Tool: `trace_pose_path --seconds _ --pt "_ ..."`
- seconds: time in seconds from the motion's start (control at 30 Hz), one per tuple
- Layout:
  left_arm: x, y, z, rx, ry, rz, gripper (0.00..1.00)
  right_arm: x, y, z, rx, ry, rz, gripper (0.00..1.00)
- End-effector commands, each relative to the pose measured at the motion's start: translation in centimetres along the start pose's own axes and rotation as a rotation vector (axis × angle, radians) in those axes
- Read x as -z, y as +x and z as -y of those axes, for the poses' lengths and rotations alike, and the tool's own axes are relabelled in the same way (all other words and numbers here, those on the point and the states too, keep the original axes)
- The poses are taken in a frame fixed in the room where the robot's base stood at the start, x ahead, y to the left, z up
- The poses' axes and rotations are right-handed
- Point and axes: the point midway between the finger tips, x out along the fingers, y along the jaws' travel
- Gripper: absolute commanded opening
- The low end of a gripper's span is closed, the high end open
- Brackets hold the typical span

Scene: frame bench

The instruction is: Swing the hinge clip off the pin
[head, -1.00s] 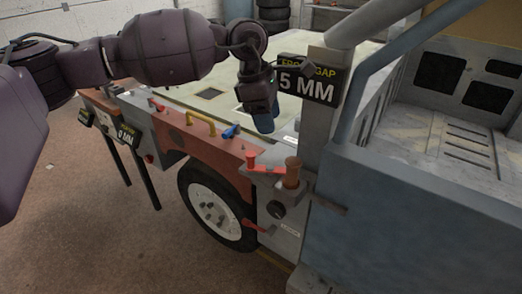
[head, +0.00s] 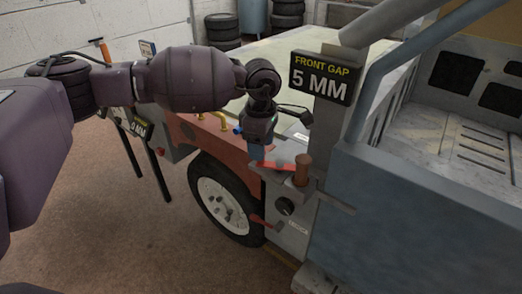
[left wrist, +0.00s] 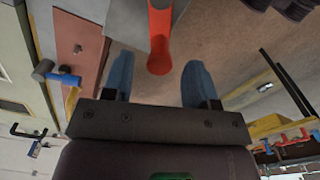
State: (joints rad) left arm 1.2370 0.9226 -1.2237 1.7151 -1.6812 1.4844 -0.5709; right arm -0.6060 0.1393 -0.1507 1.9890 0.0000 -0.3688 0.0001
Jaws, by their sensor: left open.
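The red hinge clip (head: 283,166) lies on the corner bracket beside the upright brown pin (head: 302,169). Its far end touching or wrapping the pin cannot be made out. My left gripper (head: 257,152) points down at the clip's left, free end and partly covers it. In the left wrist view my blue fingers (left wrist: 160,75) are apart, and the rounded end of a red bar (left wrist: 160,40), which looks like the clip, appears between them. Whether it is at fingertip depth cannot be told. Nothing is gripped. My right gripper is not in view.
The black "FRONT GAP 5 MM" sign (head: 325,78) stands close behind the pin by the grey post. A second red lever (head: 260,220) and a black knob (head: 285,205) sit below. A yellow handle (head: 223,121) is to the left. The blue panel (head: 420,220) fills the right.

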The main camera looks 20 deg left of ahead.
Motion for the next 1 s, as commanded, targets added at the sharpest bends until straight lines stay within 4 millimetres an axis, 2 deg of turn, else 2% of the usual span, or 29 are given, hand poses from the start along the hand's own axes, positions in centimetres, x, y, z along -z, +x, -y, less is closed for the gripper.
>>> trace_pose_path --seconds 0.2,0.57,0.9,1.0 --pt "0.0 2.0 0.0 0.000 -0.001 0.000 0.53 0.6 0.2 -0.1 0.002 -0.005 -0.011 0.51" --pt "0.0 2.4 0.0 -0.001 -0.001 0.001 0.53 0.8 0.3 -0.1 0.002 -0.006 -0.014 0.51" --pt "0.0 2.3 0.0 -0.001 -0.001 0.001 0.04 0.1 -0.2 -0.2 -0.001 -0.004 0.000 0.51" --pt "0.0 2.3 0.0 -0.001 -0.003 0.001 0.04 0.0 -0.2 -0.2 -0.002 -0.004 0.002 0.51"
